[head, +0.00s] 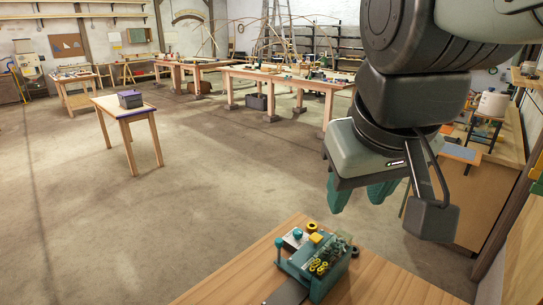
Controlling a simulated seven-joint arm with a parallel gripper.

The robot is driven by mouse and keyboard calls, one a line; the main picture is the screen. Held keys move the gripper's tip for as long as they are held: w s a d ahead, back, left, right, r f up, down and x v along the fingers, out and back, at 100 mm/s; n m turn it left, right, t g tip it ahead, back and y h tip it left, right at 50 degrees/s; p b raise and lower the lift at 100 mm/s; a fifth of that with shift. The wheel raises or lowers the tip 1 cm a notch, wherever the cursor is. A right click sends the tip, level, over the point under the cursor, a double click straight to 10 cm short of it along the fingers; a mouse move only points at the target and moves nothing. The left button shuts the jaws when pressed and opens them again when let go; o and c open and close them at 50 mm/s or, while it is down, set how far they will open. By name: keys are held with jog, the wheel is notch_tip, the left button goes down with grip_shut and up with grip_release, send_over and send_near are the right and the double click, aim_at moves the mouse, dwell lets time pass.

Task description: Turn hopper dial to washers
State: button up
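A teal hopper unit (298,268) stands on the wooden table at the bottom of the head view. Several small yellow and dark parts sit in and on it, and a clear piece shows at its right. Small teal and yellow round knobs or rings lie at its back left; I cannot tell which is the dial or where it points. Any labels are too small to read. My gripper (361,196) hangs above and to the right of the unit in the picture, pointing down. Its two teal fingers are apart, with nothing seen between them.
The wooden table (390,288) around the unit looks mostly clear. A dark grey strip (287,292) runs from the unit toward the front edge. A small table with a dark box (130,99) stands off to the left. Long workbenches (285,82) and shelves are farther back.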

jog(key=shift+o, duration=1)
jog(key=w+n+g, duration=0.1)
jog(key=w+n, duration=0.1)
jog(key=w, duration=0.5)
jog(key=shift+w+a+h, duration=0.15)
jog(key=shift+w+h, duration=0.1)
jog(key=shift+h, duration=0.05)
jog(key=n+g+y, duration=0.1)
jog(key=n+g, duration=0.3)
jog(key=n, duration=0.7)
send_over(298, 232)
notch_tip(298, 232, down, 30)
notch_tip(298, 232, down, 11)
jog(key=shift+w+r, duration=0.1)
